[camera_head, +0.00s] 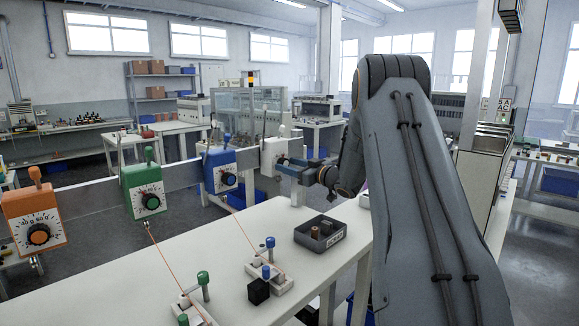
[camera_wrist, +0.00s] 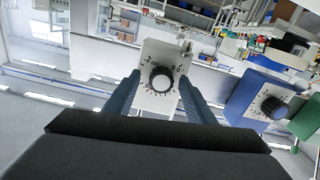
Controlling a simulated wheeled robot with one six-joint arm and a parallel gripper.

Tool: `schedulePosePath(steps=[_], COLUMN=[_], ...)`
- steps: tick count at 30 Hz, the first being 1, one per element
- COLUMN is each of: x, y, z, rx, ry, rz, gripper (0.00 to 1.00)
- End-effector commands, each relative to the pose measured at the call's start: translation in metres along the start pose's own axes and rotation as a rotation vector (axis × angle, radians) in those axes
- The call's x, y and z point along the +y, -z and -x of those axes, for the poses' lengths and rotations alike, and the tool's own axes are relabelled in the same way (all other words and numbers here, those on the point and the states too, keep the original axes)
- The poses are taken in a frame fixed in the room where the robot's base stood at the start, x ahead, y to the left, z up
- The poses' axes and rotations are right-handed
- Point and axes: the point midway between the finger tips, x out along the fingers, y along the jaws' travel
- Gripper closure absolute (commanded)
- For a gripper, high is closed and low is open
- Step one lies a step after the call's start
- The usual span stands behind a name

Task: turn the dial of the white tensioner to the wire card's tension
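The white tensioner (camera_head: 269,150) hangs on the rail at the right end of the row, partly hidden by my gripper (camera_head: 283,162). In the wrist view the white tensioner (camera_wrist: 151,50) faces me with its black dial (camera_wrist: 161,79) and printed scale near the centre. The dial's pointer setting is too small to read. My gripper (camera_wrist: 160,82) is open, with one blue finger on each side of the dial. I cannot tell whether the fingers touch it. I cannot make out a wire card in either view.
Blue (camera_head: 222,170), green (camera_head: 144,190) and orange (camera_head: 34,218) tensioners hang left of the white one. On the white table (camera_head: 190,247) are wire clamps (camera_head: 270,275), a black block (camera_head: 259,291) and a dark labelled tray (camera_head: 308,240) holding small cylinders.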

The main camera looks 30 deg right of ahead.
Motion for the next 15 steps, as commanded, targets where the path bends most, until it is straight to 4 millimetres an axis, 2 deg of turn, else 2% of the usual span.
schedulePosePath(steps=[8,11,15], x=[0.0,0.001,0.001], y=[0.001,0.001,0.0], z=[0.001,0.009,0.03], rx=[0.001,0.001,0.002], ry=[0.001,-0.001,-0.002], rz=[0.001,0.002,0.001], gripper=[0.51,0.51,0.51])
